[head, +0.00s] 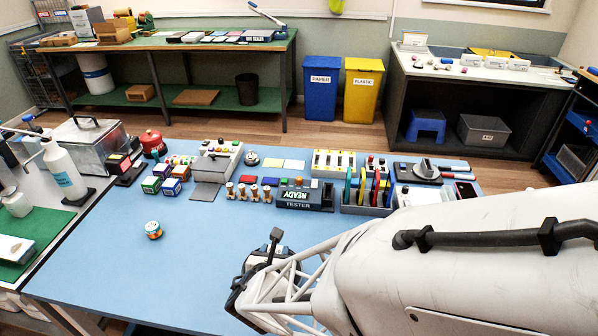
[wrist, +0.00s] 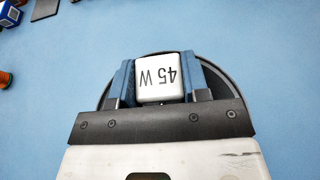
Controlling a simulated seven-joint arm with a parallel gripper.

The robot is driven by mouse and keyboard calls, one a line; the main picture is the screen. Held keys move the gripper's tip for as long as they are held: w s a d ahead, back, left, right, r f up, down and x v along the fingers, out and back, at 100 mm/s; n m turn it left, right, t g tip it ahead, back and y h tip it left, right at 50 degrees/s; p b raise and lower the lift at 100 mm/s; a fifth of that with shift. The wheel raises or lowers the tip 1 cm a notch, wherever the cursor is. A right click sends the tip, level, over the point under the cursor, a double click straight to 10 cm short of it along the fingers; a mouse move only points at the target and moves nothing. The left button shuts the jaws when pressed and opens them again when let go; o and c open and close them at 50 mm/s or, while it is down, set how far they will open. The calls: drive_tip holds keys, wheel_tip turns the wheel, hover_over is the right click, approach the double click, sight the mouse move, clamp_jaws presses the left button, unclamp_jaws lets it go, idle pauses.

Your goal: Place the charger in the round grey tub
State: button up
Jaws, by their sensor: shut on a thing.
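The charger (wrist: 160,78) is a small white block marked 45 W. In the wrist view it sits between the blue-padded fingers of my gripper (wrist: 160,80), which is shut on it. A round dark grey rim, the tub (wrist: 232,82), shows around and behind the fingers; much of it is hidden by my gripper. I cannot tell how far the charger is above the tub's floor. In the head view my gripper (head: 268,262) is low over the front of the blue table, and the charger is hard to make out there.
The blue table (head: 200,255) is clear left of my gripper, apart from a small orange and teal round thing (head: 153,230). Behind stand a tester (head: 297,196), small coloured boxes (head: 171,187) and a rack (head: 370,200) of upright coloured pieces. A spray bottle (head: 64,172) stands at left.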

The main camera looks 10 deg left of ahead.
drive_tip(key=shift+f, duration=0.4)
drive_tip(key=o, duration=0.7)
drive_tip(key=shift+c, duration=0.2)
drive_tip(key=shift+r, duration=0.15)
drive_tip(key=shift+r, duration=0.45)
drive_tip(key=shift+s+r, duration=0.15)
drive_tip(key=shift+s, duration=0.1)
drive_tip(key=shift+v, duration=5.7)
